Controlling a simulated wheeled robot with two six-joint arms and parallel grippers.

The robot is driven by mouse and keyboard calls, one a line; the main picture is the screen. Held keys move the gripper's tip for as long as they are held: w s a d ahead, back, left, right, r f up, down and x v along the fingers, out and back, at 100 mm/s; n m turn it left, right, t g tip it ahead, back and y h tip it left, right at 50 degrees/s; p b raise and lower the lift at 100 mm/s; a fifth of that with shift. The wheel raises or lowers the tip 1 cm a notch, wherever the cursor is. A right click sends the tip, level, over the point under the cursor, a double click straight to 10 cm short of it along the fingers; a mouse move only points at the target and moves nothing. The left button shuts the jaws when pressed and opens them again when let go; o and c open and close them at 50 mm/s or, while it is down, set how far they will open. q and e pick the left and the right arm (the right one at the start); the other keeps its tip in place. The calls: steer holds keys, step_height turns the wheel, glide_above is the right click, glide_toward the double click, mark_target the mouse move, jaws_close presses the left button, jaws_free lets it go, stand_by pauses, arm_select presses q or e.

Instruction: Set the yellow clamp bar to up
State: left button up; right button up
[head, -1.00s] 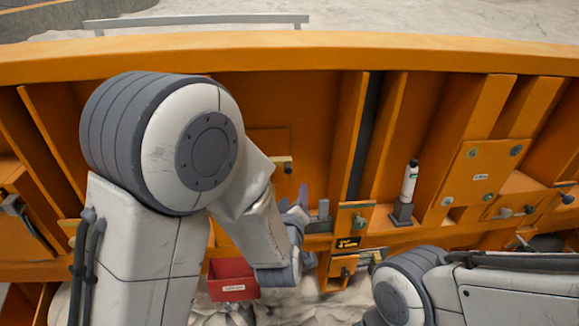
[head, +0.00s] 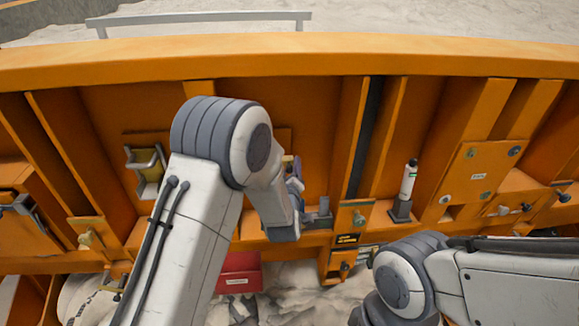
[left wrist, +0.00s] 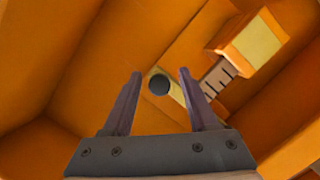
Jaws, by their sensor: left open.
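A pale yellow bar with a round dark knob (left wrist: 160,85), which looks like the clamp bar, shows in the left wrist view. The knob appears between my left gripper's two fingertips, nearer the left one; I cannot tell the depth between them. My left gripper (left wrist: 160,73) is open and empty. In the head view my left gripper (head: 294,168) is at the orange wall, largely behind my own forearm, which hides most of the bar there. A yellow block (left wrist: 256,40) with a dark-marked scale plate stands beside the bar. My right gripper is out of view.
A yellow part with a grey handle (head: 148,168) sits on the wall at left. A white cylinder (head: 408,180) stands in a dark holder to the right. A red box (head: 238,280) is below. Orange ribs (head: 350,150) flank the panel.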

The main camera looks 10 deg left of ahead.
arm_select(q)
jaws_close()
steer(key=shift+f, duration=0.1)
stand_by(1.4)
